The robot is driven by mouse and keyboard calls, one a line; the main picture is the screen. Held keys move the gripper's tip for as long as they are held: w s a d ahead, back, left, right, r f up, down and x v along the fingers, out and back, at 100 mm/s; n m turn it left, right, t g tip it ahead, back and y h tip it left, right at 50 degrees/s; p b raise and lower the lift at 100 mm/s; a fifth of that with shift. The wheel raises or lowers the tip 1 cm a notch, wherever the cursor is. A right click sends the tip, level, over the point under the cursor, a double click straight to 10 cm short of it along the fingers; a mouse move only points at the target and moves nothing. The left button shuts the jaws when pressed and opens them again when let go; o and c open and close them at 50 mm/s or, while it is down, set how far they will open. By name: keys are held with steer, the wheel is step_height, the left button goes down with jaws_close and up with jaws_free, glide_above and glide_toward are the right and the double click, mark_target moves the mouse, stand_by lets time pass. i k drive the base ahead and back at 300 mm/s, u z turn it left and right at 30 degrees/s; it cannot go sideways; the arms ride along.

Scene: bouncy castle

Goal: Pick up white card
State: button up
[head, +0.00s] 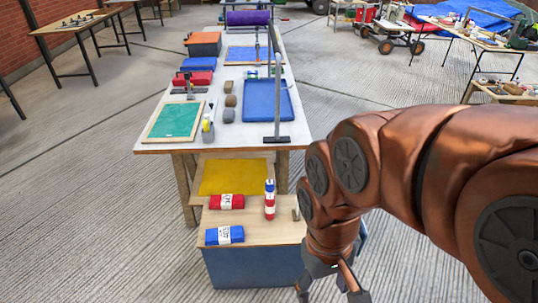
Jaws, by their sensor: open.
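I cannot make out a separate white card. White labels show on a red bundle (227,202) and a blue bundle (224,235) on the low wooden shelf (255,228) below the long table. A red, white and blue upright roll (269,199) stands near them. My gripper (330,292) is at the bottom edge, pointing down, to the right of the shelf and apart from the bundles. Its fingers are spread, with their ends partly cut off by the frame. My arm hides the area to the right of the shelf.
The long white table (207,120) holds a green board (174,122), a blue tray (268,101), a metal stand (277,120) and several tools. A yellow sheet (233,177) lies beneath its front. Open concrete floor (90,210) lies to the left.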

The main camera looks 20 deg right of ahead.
mark_target(295, 213)
steer(key=z, duration=0.4)
steer(key=k, duration=0.35)
steer(key=z, duration=0.35)
steer(key=i, duration=0.65)
steer(key=u, duration=0.6)
steer(key=i, duration=0.4)
steer(key=u, duration=0.4)
